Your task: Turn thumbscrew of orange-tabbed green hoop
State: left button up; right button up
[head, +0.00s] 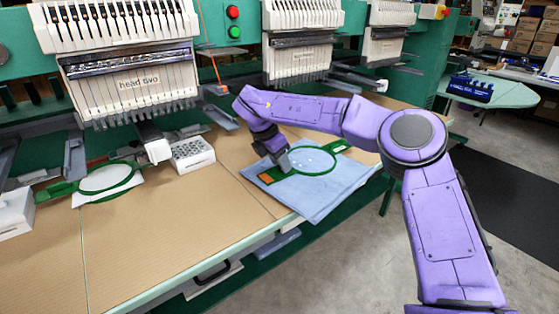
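The green hoop with the orange tab (265,178) lies on a folded light blue cloth (325,200) on the tan worktop. The hoop's green ring (335,164) frames part of the cloth, and a green arm of it reaches to the upper right. My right gripper (284,163) points down at the left side of this ring, just above the orange tab. Its fingertips are small and dark here, so I cannot tell whether they are open or touch the hoop. I cannot make out the thumbscrew; the gripper may cover it. My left gripper is out of view.
A second green hoop (82,190) with white fabric lies at the left. A white box with holes (192,155) stands between the hoops. Embroidery heads (137,82) hang over the worktop's back. Bare worktop (170,235) lies in front at the left.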

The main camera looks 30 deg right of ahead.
jog(key=v, duration=1)
jog(key=shift+r+p, duration=0.3)
jog(key=shift+p, duration=0.05)
jog(key=shift+a+f, duration=0.1)
